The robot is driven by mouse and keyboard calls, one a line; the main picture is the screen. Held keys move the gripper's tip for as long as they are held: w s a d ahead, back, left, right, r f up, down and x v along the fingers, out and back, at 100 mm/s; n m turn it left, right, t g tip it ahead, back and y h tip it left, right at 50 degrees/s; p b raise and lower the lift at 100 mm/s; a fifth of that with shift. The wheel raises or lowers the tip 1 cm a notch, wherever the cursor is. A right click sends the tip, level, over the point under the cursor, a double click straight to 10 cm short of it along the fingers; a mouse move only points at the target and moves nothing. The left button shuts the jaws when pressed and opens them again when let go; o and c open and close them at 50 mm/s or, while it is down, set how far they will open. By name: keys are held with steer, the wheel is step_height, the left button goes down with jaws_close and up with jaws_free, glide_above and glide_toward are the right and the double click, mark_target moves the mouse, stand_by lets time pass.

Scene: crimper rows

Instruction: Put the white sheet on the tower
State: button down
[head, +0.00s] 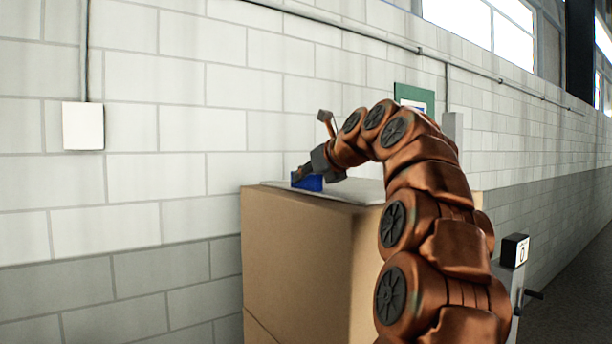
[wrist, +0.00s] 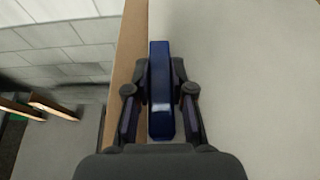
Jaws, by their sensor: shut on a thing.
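A tall brown cardboard box stack (head: 295,250), which looks like the tower, stands against the wall in the head view. The flat white sheet (head: 365,191) lies on or just over its top; I cannot tell if there is a gap. In the wrist view the sheet (wrist: 255,100) fills the right side, with a strip of brown cardboard (wrist: 128,60) bare along its left edge. My gripper (wrist: 160,95) is shut on a blue block (wrist: 159,60), placed at the sheet's left edge. The block (head: 307,182) also shows in the head view. Whether it is fixed to the sheet is hidden.
A pale block wall (head: 180,130) runs behind the tower, with a white wall box (head: 83,126) at left. A black box marked 0 (head: 515,250) stands right of my arm. Wooden bars (wrist: 50,108) show low at left in the wrist view.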

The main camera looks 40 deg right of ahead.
stand_by(0.3)
steer(key=c, duration=1)
jaws_free()
step_height(320, 180, up, 4)
steer(key=r+b, duration=0.1)
steer(key=b, duration=0.1)
glide_above(339, 195)
steer(key=shift+s+a+f, duration=0.15)
steer(key=shift+a+f, duration=0.1)
steer(key=shift+a, duration=0.1)
steer(key=shift+d, duration=0.1)
